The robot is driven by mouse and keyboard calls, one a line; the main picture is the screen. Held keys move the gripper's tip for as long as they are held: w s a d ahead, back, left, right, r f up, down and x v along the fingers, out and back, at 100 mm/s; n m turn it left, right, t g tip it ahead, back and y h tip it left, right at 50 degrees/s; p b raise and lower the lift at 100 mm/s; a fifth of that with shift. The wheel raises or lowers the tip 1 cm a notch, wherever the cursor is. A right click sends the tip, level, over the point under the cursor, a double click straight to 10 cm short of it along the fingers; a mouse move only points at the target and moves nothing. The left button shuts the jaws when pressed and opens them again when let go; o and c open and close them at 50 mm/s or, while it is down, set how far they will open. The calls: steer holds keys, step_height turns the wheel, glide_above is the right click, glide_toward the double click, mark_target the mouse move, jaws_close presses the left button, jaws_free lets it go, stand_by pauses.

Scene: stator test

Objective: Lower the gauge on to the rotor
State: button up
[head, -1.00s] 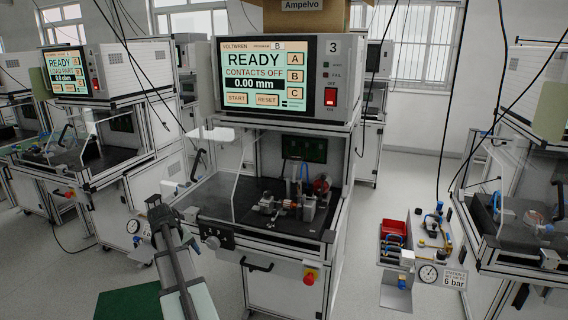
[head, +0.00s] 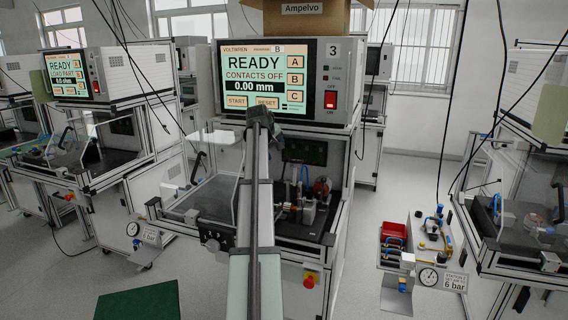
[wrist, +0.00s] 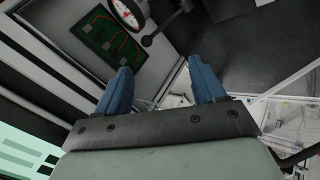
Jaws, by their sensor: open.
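In the wrist view a white round dial gauge (wrist: 126,12) with red on its face shows at the top edge, partly cut off. A dark lever with a round knob (wrist: 147,41) is beside it. My gripper (wrist: 160,85) has its two blue fingers wide apart with nothing between them. In the head view my gripper's end (head: 260,115) is in front of the screen's lower edge, and its fingers cannot be made out. The test fixture (head: 308,212) stands in the open cabinet behind my arm, with a red round part (head: 321,187). I cannot make out the rotor.
The tester screen (head: 265,78) reads READY, CONTACTS OFF, 0.00 mm. A green circuit panel (head: 306,150) is at the cabinet's back. A clear guard (head: 220,197) stands left of my arm. A side shelf with a red bin (head: 392,231) is at the right.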

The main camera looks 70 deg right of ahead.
steer(key=x, duration=0.9)
steer(key=d+r+x, duration=0.1)
steer(key=x, duration=0.4)
steer(key=shift+s, duration=0.3)
steer(key=shift+s+a, duration=0.1)
jaws_close()
